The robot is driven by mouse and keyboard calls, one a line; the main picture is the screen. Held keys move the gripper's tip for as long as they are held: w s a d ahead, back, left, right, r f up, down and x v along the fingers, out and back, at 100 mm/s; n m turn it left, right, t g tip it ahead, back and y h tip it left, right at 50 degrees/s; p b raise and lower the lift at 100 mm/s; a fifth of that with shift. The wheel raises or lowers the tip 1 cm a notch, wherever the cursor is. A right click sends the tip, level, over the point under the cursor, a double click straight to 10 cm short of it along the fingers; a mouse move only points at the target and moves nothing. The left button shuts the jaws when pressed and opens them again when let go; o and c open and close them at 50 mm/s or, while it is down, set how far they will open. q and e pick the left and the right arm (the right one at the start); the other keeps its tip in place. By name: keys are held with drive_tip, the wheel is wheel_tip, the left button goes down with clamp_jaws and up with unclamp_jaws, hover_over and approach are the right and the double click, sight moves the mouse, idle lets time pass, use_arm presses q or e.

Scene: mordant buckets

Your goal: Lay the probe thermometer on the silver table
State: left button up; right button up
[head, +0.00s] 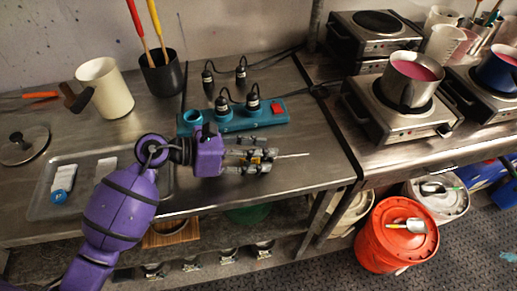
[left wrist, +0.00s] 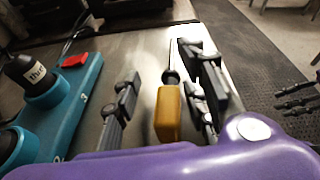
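The probe thermometer (left wrist: 168,115) has a yellow body, a dark collar and a thin metal spike. In the head view its spike (head: 292,155) points right from my left gripper (head: 262,158), over the silver table (head: 305,180). In the left wrist view my left gripper (left wrist: 160,80) is open. Its dark fingers stand on either side of the thermometer, with a clear gap on the left. I cannot tell whether the thermometer touches the tabletop. Dark finger-like parts at the right edge of the wrist view look like my right gripper (left wrist: 295,98); their opening is unclear.
A teal power strip (head: 235,118) with black plugs lies just behind the gripper. A metal tray (head: 45,205), a cream jug (head: 104,88) and a black pot (head: 163,75) stand left. Hotplates (head: 395,115) are at right. An orange bucket (head: 385,245) stands on the floor.

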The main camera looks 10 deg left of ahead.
use_arm(q)
drive_tip(key=v, duration=1.2)
idle(0.4)
